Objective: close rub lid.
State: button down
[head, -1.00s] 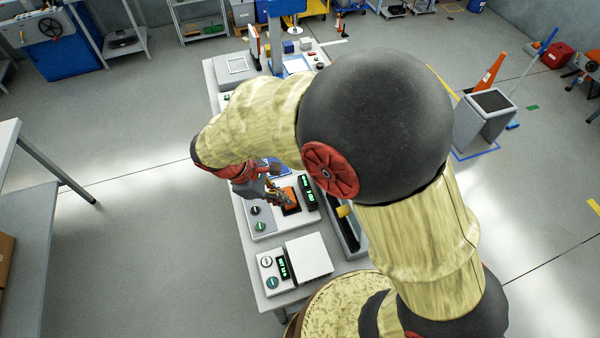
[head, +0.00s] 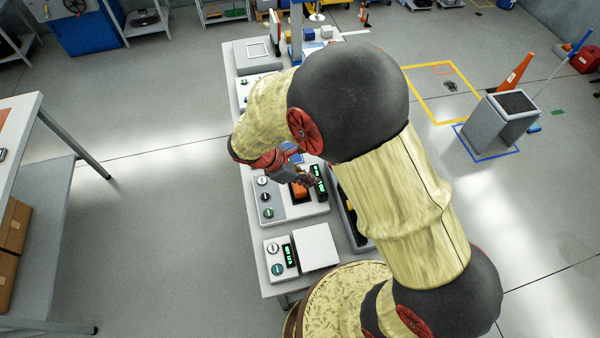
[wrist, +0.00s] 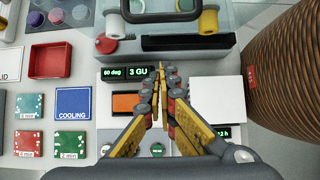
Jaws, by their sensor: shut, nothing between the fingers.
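The rub lid (wrist: 165,18) seems to be the clear cover with a dark handle (wrist: 128,12) at the top of the wrist view. Its far part is cut off, and I cannot tell how far it is raised. Red (wrist: 105,44) and yellow (wrist: 208,22) round parts show at its sides, with a black slot (wrist: 190,42) below. In the head view, my arm hides most of that device (head: 352,222). My gripper (wrist: 160,72) is shut and empty, pointing towards the device. It shows small in the head view (head: 313,181), beside the gloss display.
The gloss unit has a display (wrist: 125,73) and orange patch (wrist: 126,103). A white plate (wrist: 218,100) lies right of my fingers. A red tray (wrist: 50,60) and several cards (wrist: 73,102) lie left. A grey bin (head: 500,120) stands on the floor; floor left of the bench is open.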

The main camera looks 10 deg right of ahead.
jog(key=shift+d+r+p, duration=0.1)
jog(key=shift+d+r, duration=0.1)
jog(key=shift+d, duration=0.45)
jog(key=shift+d+r+p, duration=0.1)
jog(key=shift+d+r, duration=0.15)
jog(key=shift+d, duration=0.35)
jog(key=shift+d+r+p, duration=0.1)
jog(key=shift+d+r, duration=0.1)
jog(key=shift+d, duration=0.45)
jog(key=shift+r, duration=0.1)
